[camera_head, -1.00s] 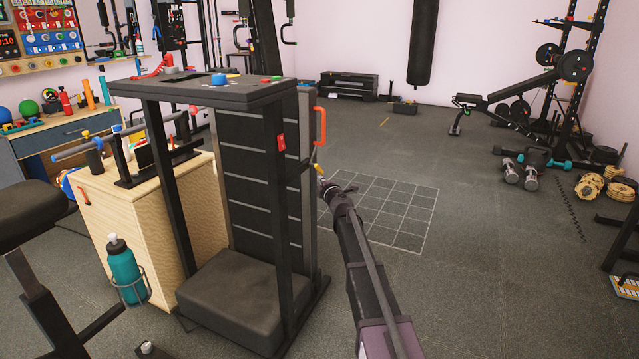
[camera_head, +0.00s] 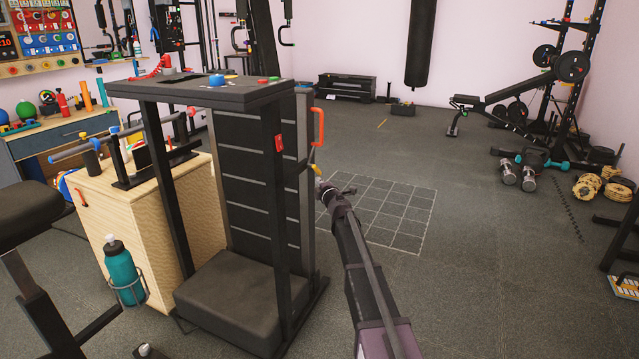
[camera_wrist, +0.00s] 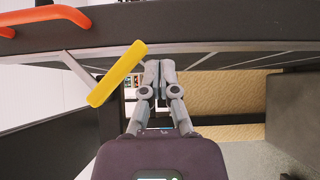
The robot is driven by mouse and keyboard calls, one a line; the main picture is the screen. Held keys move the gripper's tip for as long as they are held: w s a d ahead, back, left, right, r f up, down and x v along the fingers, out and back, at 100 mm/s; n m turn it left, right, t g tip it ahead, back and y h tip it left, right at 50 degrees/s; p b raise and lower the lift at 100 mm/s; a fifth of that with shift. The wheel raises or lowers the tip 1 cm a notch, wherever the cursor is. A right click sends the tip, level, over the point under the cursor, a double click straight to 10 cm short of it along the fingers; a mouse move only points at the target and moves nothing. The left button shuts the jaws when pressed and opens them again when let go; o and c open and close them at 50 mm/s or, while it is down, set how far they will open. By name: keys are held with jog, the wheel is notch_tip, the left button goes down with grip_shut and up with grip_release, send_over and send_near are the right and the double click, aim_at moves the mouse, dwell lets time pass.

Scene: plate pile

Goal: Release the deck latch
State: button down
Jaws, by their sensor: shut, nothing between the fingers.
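A yellow-gripped lever (camera_head: 316,169) sticks out from the side of the upright black deck (camera_head: 258,170), below its orange handle (camera_head: 319,126). In the wrist view the yellow grip (camera_wrist: 117,75) lies slanted on a thin grey stem, left of my fingers. My gripper (camera_head: 321,187) is shut and empty, just below the lever in the head view. In the wrist view its fingertips (camera_wrist: 158,70) are together, close to the right of the yellow grip; I cannot tell whether they touch it. The orange handle also shows at top left (camera_wrist: 45,16).
A black frame (camera_head: 277,205) with a red part (camera_head: 279,143) stands around the deck, over a dark padded block (camera_head: 235,300). A wooden cabinet (camera_head: 140,240) with a teal bottle (camera_head: 121,268) is at left.

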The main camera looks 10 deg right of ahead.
jog(key=s+d+f+b, duration=0.1)
jog(key=s+f+b, duration=0.6)
jog(key=s, duration=0.3)
jog(key=shift+d+f, duration=0.2)
dwell(0.4)
